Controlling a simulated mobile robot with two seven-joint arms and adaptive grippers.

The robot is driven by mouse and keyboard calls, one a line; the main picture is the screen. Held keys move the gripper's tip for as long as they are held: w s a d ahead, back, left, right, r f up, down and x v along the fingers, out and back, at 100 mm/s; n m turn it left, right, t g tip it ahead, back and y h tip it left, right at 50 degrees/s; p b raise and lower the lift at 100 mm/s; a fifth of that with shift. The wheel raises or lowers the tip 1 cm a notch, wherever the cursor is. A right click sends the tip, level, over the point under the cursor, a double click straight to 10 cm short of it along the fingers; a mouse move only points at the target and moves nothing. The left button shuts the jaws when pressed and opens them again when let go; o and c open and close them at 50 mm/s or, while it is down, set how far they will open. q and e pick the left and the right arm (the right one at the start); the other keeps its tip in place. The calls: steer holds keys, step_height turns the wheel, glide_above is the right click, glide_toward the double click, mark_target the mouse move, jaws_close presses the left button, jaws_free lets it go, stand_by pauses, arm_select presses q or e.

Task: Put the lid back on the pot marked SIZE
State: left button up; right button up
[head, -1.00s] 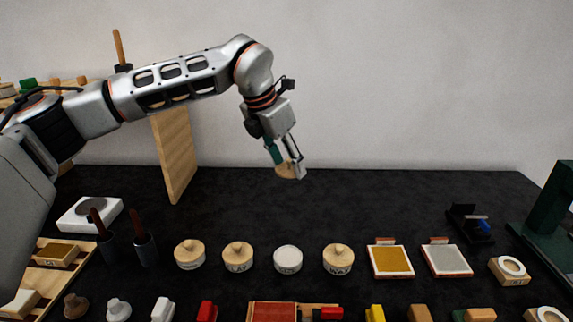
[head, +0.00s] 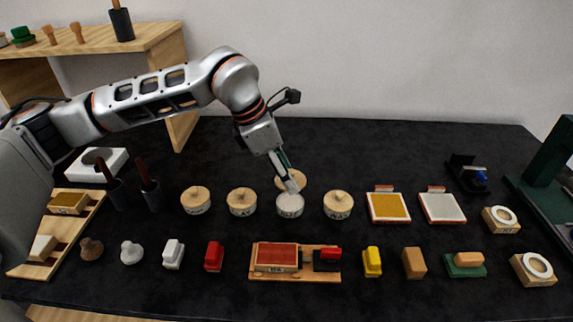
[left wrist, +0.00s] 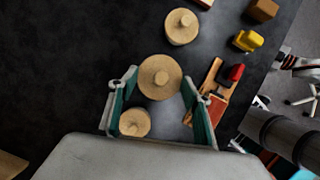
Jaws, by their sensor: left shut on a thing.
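A round wooden lid (head: 284,182) with a knob is held in my left gripper (head: 291,187), whose fingers are shut on its sides. The lid is just above and slightly behind the open pot (head: 290,209), which has a pale white top and no lid. The pot's label is too small to read. In the left wrist view the lid (left wrist: 160,77) sits between the fingertips (left wrist: 159,80) and hides the open pot beneath. Whether lid and pot touch, I cannot tell. My right gripper is not in view.
Lidded pots stand close on both sides: one at left (head: 242,202), one at right (head: 338,205), another farther left (head: 195,200). A red ink pad on a wooden tray (head: 290,279) lies in front. The dark table (head: 400,150) is clear behind.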

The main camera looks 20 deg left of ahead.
arm_select(q)
steer(key=shift+f+b, duration=0.85)
steer(key=shift+f, duration=0.55)
steer(key=shift+f+b, duration=0.45)
steer(key=shift+f, duration=0.35)
steer(key=shift+f+b, duration=0.3)
steer(key=shift+f, duration=0.55)
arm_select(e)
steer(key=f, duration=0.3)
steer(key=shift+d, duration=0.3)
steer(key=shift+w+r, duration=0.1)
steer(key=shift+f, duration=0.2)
arm_select(q)
steer(key=shift+p, duration=0.3)
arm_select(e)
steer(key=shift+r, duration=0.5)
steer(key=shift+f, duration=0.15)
arm_select(q)
steer(key=shift+f, duration=0.15)
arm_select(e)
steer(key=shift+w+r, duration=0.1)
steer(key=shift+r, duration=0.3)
